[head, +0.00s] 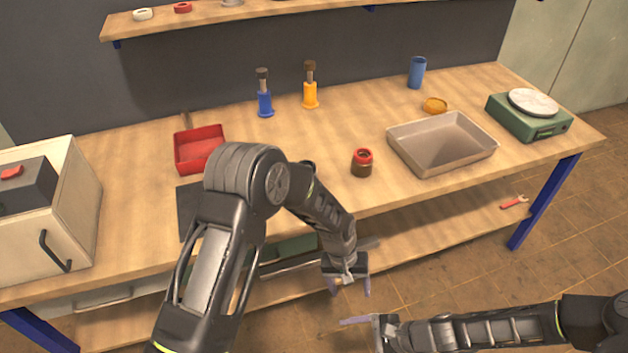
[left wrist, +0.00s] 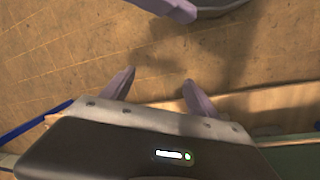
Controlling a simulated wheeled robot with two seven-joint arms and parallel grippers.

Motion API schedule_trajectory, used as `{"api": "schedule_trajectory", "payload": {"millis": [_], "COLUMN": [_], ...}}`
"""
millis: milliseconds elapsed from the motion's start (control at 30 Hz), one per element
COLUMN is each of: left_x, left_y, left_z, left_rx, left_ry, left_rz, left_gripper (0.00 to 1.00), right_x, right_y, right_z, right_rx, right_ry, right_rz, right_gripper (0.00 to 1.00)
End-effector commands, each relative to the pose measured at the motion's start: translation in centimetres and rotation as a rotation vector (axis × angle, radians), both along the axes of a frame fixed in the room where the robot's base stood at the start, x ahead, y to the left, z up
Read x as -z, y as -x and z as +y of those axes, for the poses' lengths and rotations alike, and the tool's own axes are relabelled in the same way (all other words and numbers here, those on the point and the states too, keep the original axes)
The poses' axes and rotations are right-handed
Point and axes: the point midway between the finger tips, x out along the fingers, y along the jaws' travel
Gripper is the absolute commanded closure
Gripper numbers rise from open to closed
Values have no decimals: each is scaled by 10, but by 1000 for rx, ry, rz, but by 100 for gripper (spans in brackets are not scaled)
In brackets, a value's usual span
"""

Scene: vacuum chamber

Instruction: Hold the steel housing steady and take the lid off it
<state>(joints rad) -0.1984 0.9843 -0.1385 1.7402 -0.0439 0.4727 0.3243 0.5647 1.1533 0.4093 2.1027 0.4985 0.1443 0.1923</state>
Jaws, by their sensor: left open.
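A small dark-brown round jar-like thing with a red ring-shaped top (head: 362,163) stands upright on the bench, left of the metal tray. I cannot tell whether it is the steel housing with its lid. A dark round rim (head: 308,164) shows just behind my left arm, mostly hidden. My left gripper (head: 349,284) hangs in front of the bench edge, open and empty, pointing down; its two lilac fingers stand apart in the left wrist view (left wrist: 158,90). My right gripper (head: 358,330) is low at the front, pointing left, clear of the bench; its finger gap is unclear.
The wooden bench holds a metal tray (head: 442,145), a green scale (head: 530,118), a red bin (head: 200,148), blue (head: 264,98) and orange (head: 310,90) bottle-like things, a blue cup (head: 417,73) and a cream box (head: 70,200). Bench centre is fairly clear.

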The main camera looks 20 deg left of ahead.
Motion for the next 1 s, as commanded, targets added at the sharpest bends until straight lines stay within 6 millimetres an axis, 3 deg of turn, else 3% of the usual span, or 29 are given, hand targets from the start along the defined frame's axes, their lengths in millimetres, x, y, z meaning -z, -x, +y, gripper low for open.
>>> {"api": "schedule_trajectory", "payload": {"millis": [100,200,300,433,567,833,1000], "left_x": [31,49,55,50,46,45,45], "left_y": [52,106,160,205,222,224,224], "left_z": [9,13,14,14,14,14,14], "left_rx": [-2,-5,-9,-11,-11,-10,-10], "left_ry": [42,82,116,138,144,145,144], "left_rz": [5,-9,-31,-58,-74,-77,-76], "left_gripper": [31,31,31,31,31,32,46], "right_x": [19,31,35,31,29,28,28], "right_y": [36,63,80,89,91,91,91], "right_z": [-20,-45,-72,-92,-99,-99,-99], "right_rx": [-175,-350,-518,-657,-710,-716,-714], "right_ry": [140,262,362,429,453,454,454], "right_rz": [-113,-241,-379,-508,-563,-569,-567], "right_gripper": [21,21,21,21,21,22,36]}}
